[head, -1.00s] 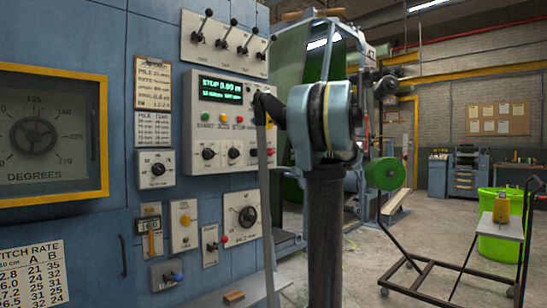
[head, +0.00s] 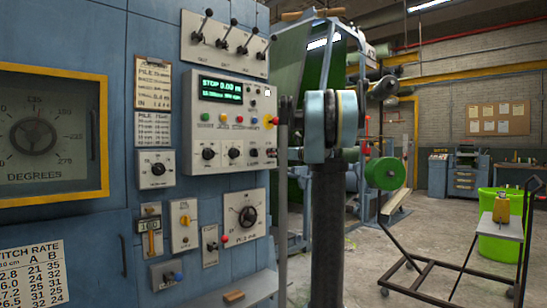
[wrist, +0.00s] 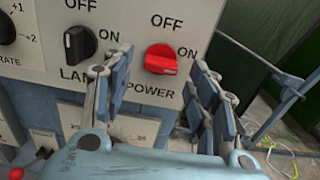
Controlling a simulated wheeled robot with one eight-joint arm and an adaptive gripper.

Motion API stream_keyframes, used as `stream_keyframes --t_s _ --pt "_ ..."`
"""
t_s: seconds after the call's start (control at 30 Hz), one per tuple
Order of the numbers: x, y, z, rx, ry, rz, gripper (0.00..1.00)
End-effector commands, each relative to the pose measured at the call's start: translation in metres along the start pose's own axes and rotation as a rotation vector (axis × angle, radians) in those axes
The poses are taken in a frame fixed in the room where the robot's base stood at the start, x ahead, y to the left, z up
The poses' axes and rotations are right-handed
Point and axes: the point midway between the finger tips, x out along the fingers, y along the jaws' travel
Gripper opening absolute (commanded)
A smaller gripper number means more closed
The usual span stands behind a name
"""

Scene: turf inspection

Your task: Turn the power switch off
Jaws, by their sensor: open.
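The red power switch (wrist: 160,60) is a rotary knob on a pale panel, seen in the wrist view. OFF is printed above it, ON to its right and POWER below. Its grip lies roughly sideways, towards the ON side. My gripper (wrist: 158,78) is open and empty. Its left finger is left of and below the red knob, its right finger to the right. I see no clear contact; the remaining gap in depth is hard to judge. In the head view my gripper and the power switch cannot be made out clearly near my arm.
A black lamp switch (wrist: 79,44) sits just left of the power switch, close to my left finger. The control panel (head: 220,165) carries a green display (head: 221,88), buttons and other knobs. A wooden block (head: 233,296) lies on the ledge below.

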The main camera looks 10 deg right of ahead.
Motion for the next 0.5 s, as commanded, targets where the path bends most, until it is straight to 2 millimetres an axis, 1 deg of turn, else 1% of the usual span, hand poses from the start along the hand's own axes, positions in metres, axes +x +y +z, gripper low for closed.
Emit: stream_keyframes --t_s 0.03,0.1,0.2,0.5 --pt "0.007 0.000 0.000 0.000 0.000 0.001 0.53" --pt "0.014 0.000 0.000 0.000 0.000 0.000 0.53" --pt "0.020 0.000 0.000 0.000 0.000 0.001 0.53" --pt "0.024 0.000 0.000 0.000 0.000 -0.001 0.53"
